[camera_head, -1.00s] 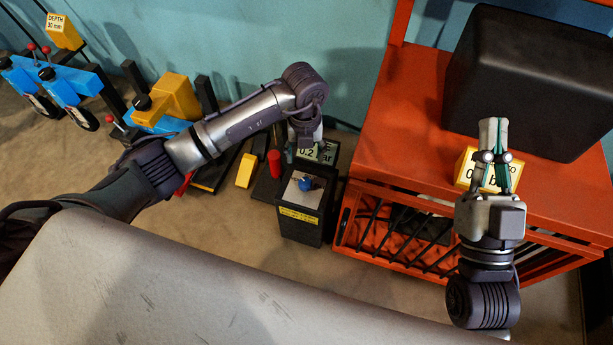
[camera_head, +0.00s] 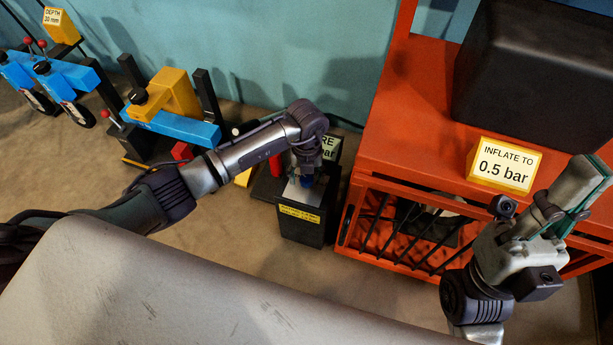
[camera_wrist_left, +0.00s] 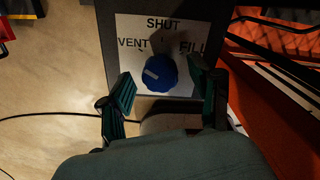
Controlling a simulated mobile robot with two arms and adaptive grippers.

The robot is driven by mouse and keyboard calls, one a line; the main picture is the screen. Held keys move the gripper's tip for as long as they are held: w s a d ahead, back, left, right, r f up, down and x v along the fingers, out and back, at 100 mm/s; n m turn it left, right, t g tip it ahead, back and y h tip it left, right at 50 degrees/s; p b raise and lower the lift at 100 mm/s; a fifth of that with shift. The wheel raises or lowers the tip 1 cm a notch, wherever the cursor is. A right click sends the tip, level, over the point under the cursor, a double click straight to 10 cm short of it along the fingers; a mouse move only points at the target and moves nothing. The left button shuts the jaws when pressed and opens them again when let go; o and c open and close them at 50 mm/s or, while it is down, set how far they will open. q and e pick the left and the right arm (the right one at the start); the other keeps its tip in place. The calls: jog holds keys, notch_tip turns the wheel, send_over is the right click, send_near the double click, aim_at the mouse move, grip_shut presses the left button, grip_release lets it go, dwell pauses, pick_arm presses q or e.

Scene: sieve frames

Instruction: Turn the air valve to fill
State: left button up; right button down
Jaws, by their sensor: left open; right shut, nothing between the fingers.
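The blue valve knob (camera_wrist_left: 168,76) sits on a white plate (camera_wrist_left: 128,30) marked SHUT at the top, VENT at the left and FILL at the right. Its white mark lies on the knob's left part. My left gripper (camera_wrist_left: 160,92) is open, one finger on each side of the knob; I cannot tell whether they touch it. In the head view my left gripper (camera_head: 305,180) hangs over the black valve box (camera_head: 298,229), largely covering the knob. A pressure display (camera_head: 329,150) behind is partly hidden by my arm. My right gripper (camera_head: 583,195) is shut and empty.
A sign reading INFLATE TO 0.5 bar (camera_head: 504,166) stands on the orange crate (camera_head: 405,140), right of the valve box. A black block (camera_head: 535,85) sits on the crate. Blue and yellow fixtures (camera_head: 170,125) stand at the left. A cable (camera_wrist_left: 50,115) crosses the floor.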

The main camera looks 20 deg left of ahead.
pick_arm(q)
jog(key=c, duration=1.1)
jog(key=shift+c, duration=0.2)
